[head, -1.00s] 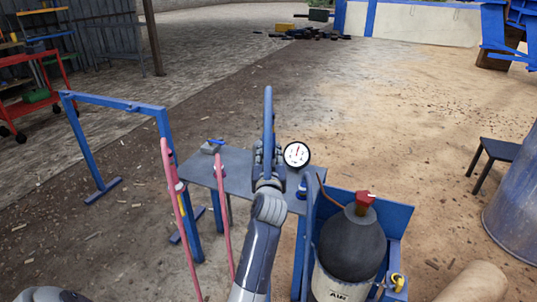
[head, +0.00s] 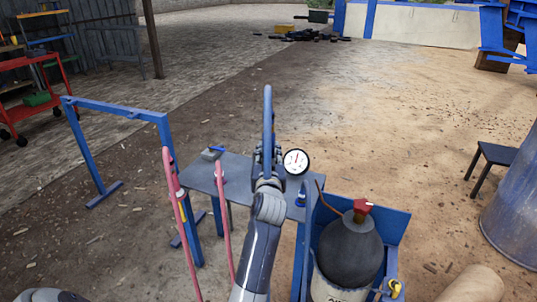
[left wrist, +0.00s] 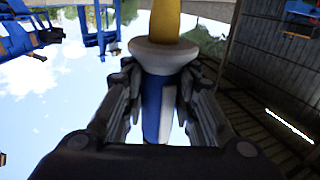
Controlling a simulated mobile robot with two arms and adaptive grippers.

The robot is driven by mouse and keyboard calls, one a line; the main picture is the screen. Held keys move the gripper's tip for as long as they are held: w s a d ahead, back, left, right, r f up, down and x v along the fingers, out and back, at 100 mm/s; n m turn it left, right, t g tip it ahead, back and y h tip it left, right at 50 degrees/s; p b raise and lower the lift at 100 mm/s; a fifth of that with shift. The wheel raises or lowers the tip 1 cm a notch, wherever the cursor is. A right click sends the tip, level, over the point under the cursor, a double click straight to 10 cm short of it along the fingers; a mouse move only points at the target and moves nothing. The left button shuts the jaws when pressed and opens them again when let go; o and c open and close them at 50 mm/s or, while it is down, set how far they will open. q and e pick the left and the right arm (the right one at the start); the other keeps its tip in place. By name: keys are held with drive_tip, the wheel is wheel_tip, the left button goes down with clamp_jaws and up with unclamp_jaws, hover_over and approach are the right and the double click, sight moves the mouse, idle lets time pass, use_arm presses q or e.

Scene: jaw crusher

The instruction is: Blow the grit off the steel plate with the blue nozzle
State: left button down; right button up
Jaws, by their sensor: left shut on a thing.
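My left gripper (head: 266,160) is in the middle of the head view, over the far part of a grey bench (head: 245,170). In the left wrist view the left gripper (left wrist: 160,90) is shut on a blue-and-white thing (left wrist: 158,105) with a pale collar and a yellow part beyond it. In the head view a narrow blue upright piece (head: 268,105) rises from the gripper; I cannot tell for sure that it is the nozzle. I cannot make out the grit or a separate steel plate. My right gripper is not in view.
A round gauge (head: 295,161) shows beside the gripper. A dark air bottle (head: 350,250) with a red top stands in a blue holder at the right. Pink hoses (head: 222,205) and a blue frame (head: 115,108) are at the left. A dark stool (head: 492,157) stands far right.

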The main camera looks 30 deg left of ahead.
sight(269, 135)
use_arm(q)
drive_tip(key=shift+r+p, duration=0.35)
drive_tip(key=shift+r, duration=0.3)
drive_tip(key=shift+r+p, duration=2.3)
drive_tip(key=shift+r, duration=0.35)
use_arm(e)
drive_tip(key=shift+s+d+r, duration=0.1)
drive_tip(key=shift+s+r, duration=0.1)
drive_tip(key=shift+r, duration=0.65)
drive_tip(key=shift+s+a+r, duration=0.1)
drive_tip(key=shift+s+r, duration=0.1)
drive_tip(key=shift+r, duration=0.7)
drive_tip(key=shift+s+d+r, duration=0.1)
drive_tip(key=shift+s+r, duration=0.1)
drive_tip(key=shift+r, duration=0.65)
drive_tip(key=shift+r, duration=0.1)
